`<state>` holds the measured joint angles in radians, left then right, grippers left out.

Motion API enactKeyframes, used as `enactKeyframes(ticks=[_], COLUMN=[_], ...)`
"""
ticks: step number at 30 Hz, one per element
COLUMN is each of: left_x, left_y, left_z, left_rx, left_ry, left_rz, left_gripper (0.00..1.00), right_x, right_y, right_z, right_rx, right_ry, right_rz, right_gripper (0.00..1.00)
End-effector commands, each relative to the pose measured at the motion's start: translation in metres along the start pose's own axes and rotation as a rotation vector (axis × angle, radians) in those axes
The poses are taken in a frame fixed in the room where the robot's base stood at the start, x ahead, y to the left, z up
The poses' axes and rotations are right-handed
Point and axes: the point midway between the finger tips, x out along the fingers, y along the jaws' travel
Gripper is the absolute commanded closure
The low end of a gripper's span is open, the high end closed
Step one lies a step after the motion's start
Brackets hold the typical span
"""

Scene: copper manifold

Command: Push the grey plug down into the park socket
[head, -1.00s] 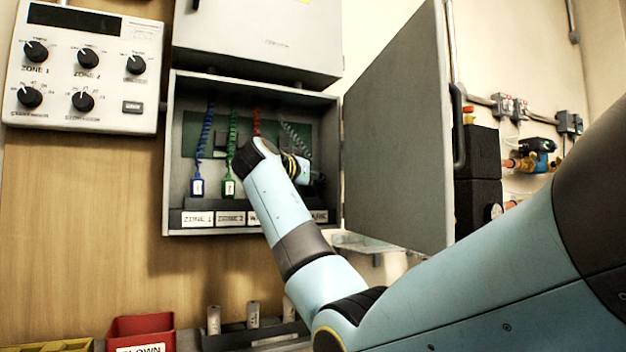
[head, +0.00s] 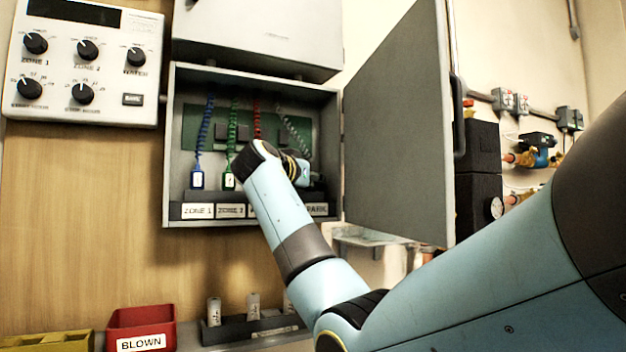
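The grey coiled cord (head: 293,126) runs down at the right inside the open box (head: 172,150). The grey plug at its lower end is hidden behind my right arm and gripper. My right gripper (head: 314,184) is inside the box at the right, just above the PARK label (head: 317,209). Its fingers are dark and mostly hidden by the wrist, so I cannot tell whether they are open or shut, or on the plug. The park socket is hidden behind the gripper. My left gripper is out of view.
A red cord (head: 257,118) hangs behind my wrist. The box door (head: 398,125) stands open at the right. A red BLOWN bin (head: 142,322) sits below.

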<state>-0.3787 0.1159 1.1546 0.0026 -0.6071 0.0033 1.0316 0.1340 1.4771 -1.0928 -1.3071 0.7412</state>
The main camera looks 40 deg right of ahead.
Motion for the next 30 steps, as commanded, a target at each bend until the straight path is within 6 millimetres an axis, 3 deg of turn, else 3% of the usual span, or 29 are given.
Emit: enactKeyframes(ticks=[1, 9, 23, 29, 30], left_x=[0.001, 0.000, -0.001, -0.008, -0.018], left_y=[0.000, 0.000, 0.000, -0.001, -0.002], left_z=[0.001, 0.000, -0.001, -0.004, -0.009], left_rx=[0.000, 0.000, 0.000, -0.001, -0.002], left_ry=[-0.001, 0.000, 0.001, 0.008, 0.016], left_rz=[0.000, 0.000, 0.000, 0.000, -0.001], left_gripper=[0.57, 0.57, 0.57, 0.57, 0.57], right_x=[0.000, 0.000, 0.000, -0.002, -0.003], right_y=[0.000, 0.000, 0.000, 0.000, 0.000], right_z=[0.002, 0.001, -0.003, -0.028, -0.040], right_rx=[0.000, 0.001, 0.001, 0.008, 0.005], right_ry=[0.000, 0.001, 0.001, 0.003, 0.001], right_rz=[0.000, 0.000, 0.000, 0.000, 0.000], right_gripper=[1.00, 0.63, 0.63, 0.63, 0.63])
